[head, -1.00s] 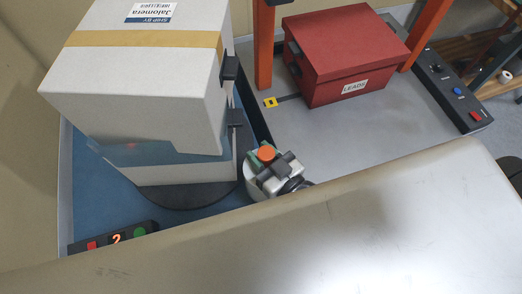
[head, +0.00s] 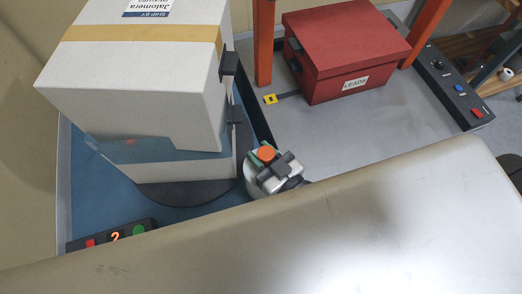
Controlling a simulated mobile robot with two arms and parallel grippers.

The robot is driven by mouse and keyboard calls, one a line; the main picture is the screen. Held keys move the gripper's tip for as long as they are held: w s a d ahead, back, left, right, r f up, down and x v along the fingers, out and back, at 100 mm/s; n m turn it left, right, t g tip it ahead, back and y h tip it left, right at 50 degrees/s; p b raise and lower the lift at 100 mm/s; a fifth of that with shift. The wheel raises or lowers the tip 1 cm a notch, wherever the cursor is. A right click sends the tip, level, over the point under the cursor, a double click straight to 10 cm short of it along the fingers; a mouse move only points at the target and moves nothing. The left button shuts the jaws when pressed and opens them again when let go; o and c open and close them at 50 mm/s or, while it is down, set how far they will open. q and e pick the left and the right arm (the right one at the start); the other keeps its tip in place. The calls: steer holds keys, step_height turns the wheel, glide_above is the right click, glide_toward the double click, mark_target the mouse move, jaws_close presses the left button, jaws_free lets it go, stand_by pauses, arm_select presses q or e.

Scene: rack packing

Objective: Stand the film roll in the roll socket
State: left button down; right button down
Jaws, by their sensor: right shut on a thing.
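My right gripper (head: 274,168) is at the middle of the head view, seen from above, just right of the dark round turntable. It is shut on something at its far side. A round orange end (head: 266,153) with a bit of green beside it shows there and looks like the end of the film roll. The rest of the roll is hidden under the gripper, so I cannot tell its tilt or whether it touches anything. I cannot make out the roll socket. My left gripper is not in view.
A tall white carton (head: 140,85) with blue film around its lower part stands on the dark turntable (head: 185,192). A button panel (head: 112,236) lies at the front left. A red box (head: 345,45) stands behind, between orange posts (head: 263,45). A large beige surface blocks the foreground.

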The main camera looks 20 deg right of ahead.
steer(key=shift+f, duration=0.5)
steer(key=shift+f+b, duration=0.25)
steer(key=shift+b, duration=0.1)
steer(key=c, duration=0.7)
jaws_free()
steer(key=shift+c, duration=0.2)
steer(key=shift+f, duration=0.15)
steer(key=b+v, duration=0.1)
steer(key=v, duration=1)
steer(key=shift+w+a, duration=0.1)
